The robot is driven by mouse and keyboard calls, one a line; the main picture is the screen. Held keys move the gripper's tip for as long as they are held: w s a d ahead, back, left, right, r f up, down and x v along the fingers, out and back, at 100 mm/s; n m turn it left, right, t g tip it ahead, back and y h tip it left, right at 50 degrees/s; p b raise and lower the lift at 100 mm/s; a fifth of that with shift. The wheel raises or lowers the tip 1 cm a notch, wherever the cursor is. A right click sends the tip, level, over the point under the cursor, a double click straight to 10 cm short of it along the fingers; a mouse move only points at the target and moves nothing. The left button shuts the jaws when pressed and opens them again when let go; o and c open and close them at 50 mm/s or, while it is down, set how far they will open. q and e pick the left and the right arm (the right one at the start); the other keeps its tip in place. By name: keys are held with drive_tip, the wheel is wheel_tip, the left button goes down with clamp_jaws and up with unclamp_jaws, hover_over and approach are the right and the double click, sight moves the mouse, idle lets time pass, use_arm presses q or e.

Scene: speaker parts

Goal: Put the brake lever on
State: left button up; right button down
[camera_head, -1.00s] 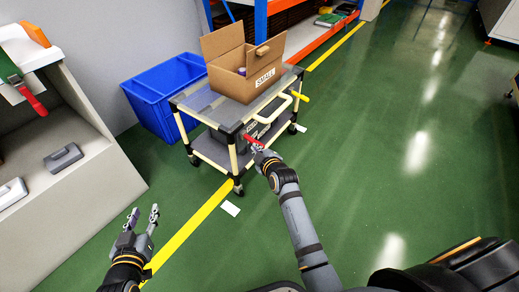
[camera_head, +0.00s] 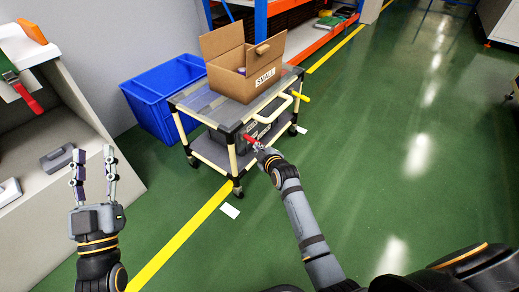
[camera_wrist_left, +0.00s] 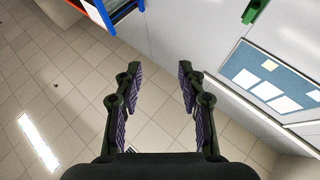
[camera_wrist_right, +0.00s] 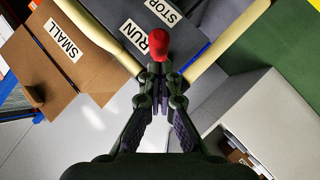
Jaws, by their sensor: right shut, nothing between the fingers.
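The brake lever shows as a red knob (camera_wrist_right: 158,50) in the right wrist view, beside the RUN label on the cart's dark panel (camera_wrist_right: 205,28); a STOP label lies further along. In the head view its red end (camera_head: 251,140) is at the cart's near side. My right gripper (camera_wrist_right: 157,74) is shut, with its fingertips at the knob's lower edge; I cannot tell whether they touch it. The rest of the lever is hidden behind the fingers. My left gripper (camera_head: 95,157) is open and empty, fingers pointing up, well left of the cart.
The cart (camera_head: 208,150) carries an open cardboard box (camera_head: 228,80) marked SMALL and has a cream handle (camera_head: 281,108). A blue bin (camera_head: 150,110) stands behind it. A grey cabinet (camera_head: 130,180) is close to my left gripper. The green floor to the right is clear.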

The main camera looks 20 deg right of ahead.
use_arm(q)
drive_tip(key=shift+s+r+t+h, duration=0.1)
drive_tip(key=shift+s+r+t, duration=0.2)
drive_tip(key=shift+r, duration=0.25)
drive_tip(key=shift+s+r+t+h, duration=0.1)
drive_tip(key=shift+s+r+t, duration=0.2)
drive_tip(key=shift+r, duration=0.3)
drive_tip(key=shift+s+r+t+h, duration=0.1)
drive_tip(key=shift+s+r+t, duration=0.15)
drive_tip(key=shift+r, duration=0.3)
use_arm(e)
drive_tip(key=shift+w+d+f, duration=0.15)
drive_tip(key=shift+w+f, duration=0.05)
